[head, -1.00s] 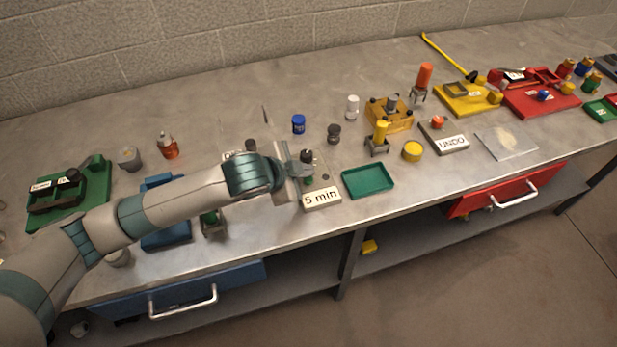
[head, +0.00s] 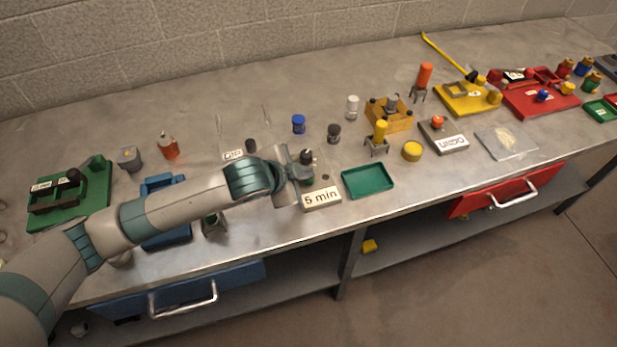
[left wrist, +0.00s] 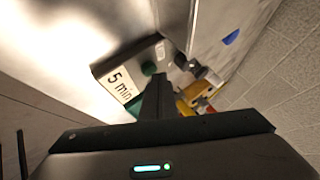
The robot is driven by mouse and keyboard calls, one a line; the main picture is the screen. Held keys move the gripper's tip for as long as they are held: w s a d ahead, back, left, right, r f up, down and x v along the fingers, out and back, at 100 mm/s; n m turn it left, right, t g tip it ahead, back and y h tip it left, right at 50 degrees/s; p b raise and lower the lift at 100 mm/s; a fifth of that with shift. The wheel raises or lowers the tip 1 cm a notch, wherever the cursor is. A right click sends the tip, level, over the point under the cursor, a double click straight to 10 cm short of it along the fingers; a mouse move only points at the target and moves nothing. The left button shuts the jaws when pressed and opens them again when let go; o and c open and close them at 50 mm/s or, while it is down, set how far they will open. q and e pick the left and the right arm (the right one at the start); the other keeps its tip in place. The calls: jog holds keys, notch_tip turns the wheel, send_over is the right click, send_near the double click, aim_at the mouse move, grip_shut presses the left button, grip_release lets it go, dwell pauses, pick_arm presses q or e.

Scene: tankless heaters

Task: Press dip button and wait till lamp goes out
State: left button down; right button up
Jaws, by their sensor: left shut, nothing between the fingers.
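The box labelled "5 min" (head: 321,198) stands near the front edge of the bench, with a dark knob (head: 307,157) at its back and a small dark round spot (head: 325,177) on top. It also shows in the left wrist view (left wrist: 122,82), with a green round part (left wrist: 148,68) by my fingers. My left gripper (head: 303,174) is shut and empty, over or against the box's left side; contact cannot be told. Its dark fingers show in the left wrist view (left wrist: 157,92). A small label (head: 233,155), too small to read surely, lies by a black cylinder (head: 251,146). No lit lamp is clear.
A green tray (head: 368,181) is right of the box. Blue (head: 298,123), dark (head: 334,132) and white (head: 352,106) cylinders stand behind. A box labelled "UNDO" (head: 447,139) is farther right. A blue tray (head: 166,235) lies beneath my left arm.

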aim_at(305, 186)
pick_arm(q)
jog(key=shift+f, duration=0.45)
dwell(0.6)
jog(key=shift+r, duration=0.1)
jog(key=shift+r+p, duration=0.8)
jog(key=shift+p, duration=0.25)
jog(key=shift+r, duration=0.1)
notch_tip(305, 186, up, 5)
jog(key=p, duration=0.5)
dwell(0.8)
